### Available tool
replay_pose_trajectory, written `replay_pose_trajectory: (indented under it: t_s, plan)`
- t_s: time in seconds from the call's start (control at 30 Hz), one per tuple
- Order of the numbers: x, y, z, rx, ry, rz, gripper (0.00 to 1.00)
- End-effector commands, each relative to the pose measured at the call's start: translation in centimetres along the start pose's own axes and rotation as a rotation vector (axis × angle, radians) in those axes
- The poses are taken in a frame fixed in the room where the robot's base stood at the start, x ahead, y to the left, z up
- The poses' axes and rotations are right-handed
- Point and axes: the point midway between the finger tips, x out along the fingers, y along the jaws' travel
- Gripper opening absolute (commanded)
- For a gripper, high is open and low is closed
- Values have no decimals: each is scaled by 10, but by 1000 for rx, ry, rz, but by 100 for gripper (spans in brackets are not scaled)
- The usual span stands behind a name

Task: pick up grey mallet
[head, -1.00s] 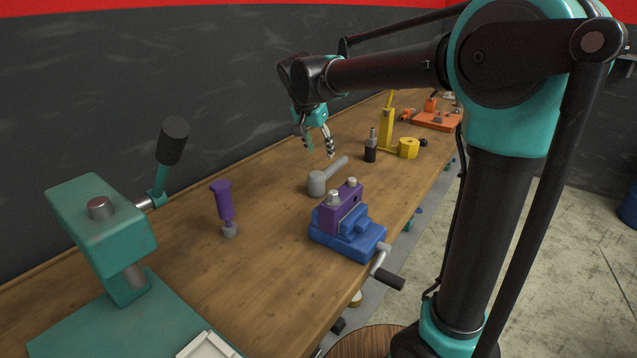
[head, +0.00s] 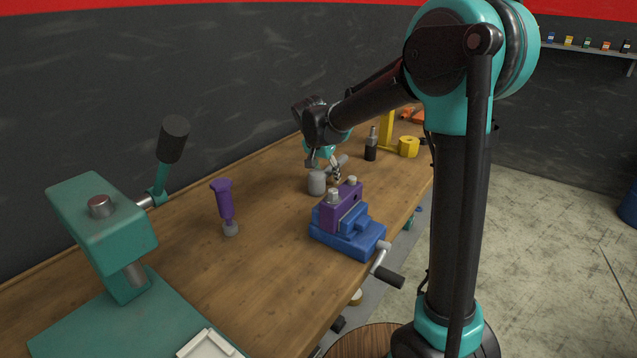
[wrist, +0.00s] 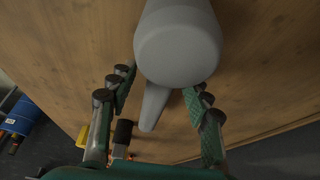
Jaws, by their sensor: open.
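The grey mallet (head: 317,183) lies on the wooden workbench behind the blue vise, its handle pointing to the back right. In the wrist view its round head (wrist: 178,48) fills the top middle, and the tapered handle (wrist: 153,106) extends below it. My gripper (head: 326,170) is low over the mallet's handle, partly hiding it in the head view. In the wrist view my gripper (wrist: 160,90) is open, with a finger on each side of the handle and a gap on both sides. I cannot tell how far above the bench the fingertips are.
A blue vise (head: 345,240) with a purple block (head: 340,209) stands just in front of the mallet. A purple-handled tool (head: 224,203) stands to the left, near a teal press (head: 105,240). A yellow part (head: 408,147) and a black-and-grey cylinder (head: 371,152) stand farther back.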

Motion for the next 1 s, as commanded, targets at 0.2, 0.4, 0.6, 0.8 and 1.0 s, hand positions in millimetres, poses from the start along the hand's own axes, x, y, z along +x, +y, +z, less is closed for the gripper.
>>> replay_pose_trajectory:
  t_s: [0.2, 0.4, 0.6, 0.8, 1.0]
  plan:
    - [1, 0, 0, 0, 0, 0, 49]
    - [1, 0, 0, 0, 0, 0, 26]
    - [1, 0, 0, 0, 0, 0, 1]
    - [0, 0, 0, 0, 0, 0, 0]
    - [0, 0, 0, 0, 0, 0, 0]
